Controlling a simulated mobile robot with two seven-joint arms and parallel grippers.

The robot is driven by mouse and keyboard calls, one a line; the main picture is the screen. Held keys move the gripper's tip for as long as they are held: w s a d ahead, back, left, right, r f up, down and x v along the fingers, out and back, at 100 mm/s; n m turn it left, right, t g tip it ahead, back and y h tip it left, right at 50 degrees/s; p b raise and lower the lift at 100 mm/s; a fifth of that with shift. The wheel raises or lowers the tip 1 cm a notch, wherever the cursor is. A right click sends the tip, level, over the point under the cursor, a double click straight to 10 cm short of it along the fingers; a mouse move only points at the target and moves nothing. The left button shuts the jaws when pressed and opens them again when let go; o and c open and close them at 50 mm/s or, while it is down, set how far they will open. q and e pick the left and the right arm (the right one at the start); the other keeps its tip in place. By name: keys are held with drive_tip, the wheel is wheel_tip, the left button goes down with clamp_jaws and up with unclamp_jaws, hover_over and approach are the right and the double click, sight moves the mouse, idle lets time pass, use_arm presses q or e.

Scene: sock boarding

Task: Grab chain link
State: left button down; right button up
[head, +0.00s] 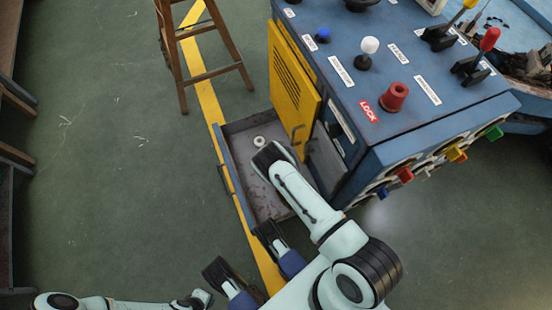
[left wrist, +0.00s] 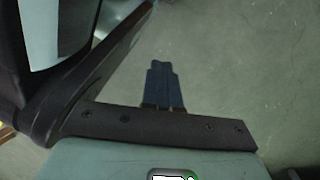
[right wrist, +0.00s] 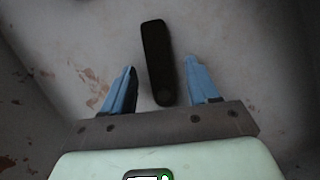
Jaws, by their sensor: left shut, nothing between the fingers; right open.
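A dark elongated link with rounded ends (right wrist: 156,52) lies on a worn, stained grey surface in the right wrist view. My right gripper (right wrist: 160,66) is open, with one blue finger on each side of the link's lower part in the picture. Clear gaps show between the link and both fingers. In the head view, my right arm reaches into the open drawer and hides the link. My left gripper (left wrist: 161,66) is shut and empty, over bare floor in the left wrist view.
The open drawer (head: 222,158) juts from a blue machine cabinet (head: 430,135) with knobs and levers on top. A wooden stool (head: 212,73) stands behind. The floor at left is clear.

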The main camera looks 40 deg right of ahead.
drive_tip(key=shift+w+f, duration=0.1)
drive_tip(key=shift+f, duration=0.2)
drive_tip(key=shift+d, duration=0.1)
drive_tip(key=shift+c, duration=0.3)
clamp_jaws()
